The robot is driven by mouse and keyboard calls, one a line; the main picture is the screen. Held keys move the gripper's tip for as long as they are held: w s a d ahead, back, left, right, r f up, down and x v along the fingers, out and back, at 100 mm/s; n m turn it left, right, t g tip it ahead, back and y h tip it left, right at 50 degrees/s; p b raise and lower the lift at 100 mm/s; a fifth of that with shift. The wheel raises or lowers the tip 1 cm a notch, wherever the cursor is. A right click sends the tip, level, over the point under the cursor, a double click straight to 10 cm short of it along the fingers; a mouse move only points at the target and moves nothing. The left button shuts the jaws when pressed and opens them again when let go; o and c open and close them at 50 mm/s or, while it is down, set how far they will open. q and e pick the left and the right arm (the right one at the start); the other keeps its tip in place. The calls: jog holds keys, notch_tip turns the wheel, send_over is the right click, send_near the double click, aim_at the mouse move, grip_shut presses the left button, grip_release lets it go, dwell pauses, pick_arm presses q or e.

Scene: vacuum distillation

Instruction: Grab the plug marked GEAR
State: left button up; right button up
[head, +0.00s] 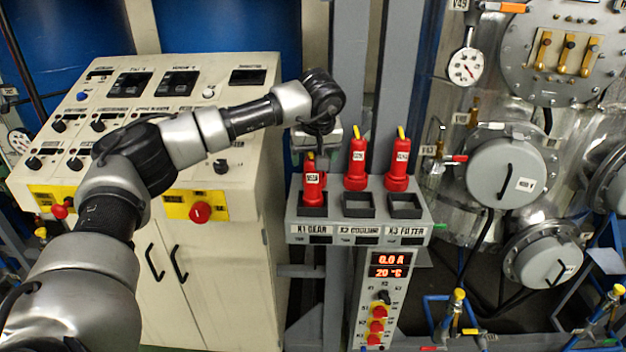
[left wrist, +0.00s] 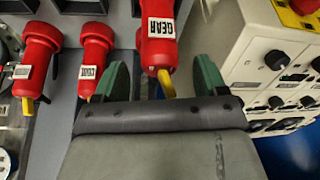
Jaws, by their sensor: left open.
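The red plug marked GEAR (head: 313,192) stands upright in the left socket, above the K1 GEAR label. In the left wrist view the GEAR plug (left wrist: 158,50) shows its white label and yellow end. My left gripper (left wrist: 160,80) is open, its green fingers on either side of the plug's yellow end, with gaps visible. In the head view the gripper (head: 317,139) hangs just above this plug, and my wrist hides part of it. My right gripper is not in view.
The red cooling plug (head: 357,166) and filter plug (head: 398,166) stand to the right, on a grey socket box (head: 420,213). A beige control cabinet (head: 225,260) stands on the left. Vessels with valves and gauges fill the right.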

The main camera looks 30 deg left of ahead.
pick_arm(q)
jog(key=shift+x, duration=1.2)
jog(key=shift+r, duration=0.1)
grip_shut()
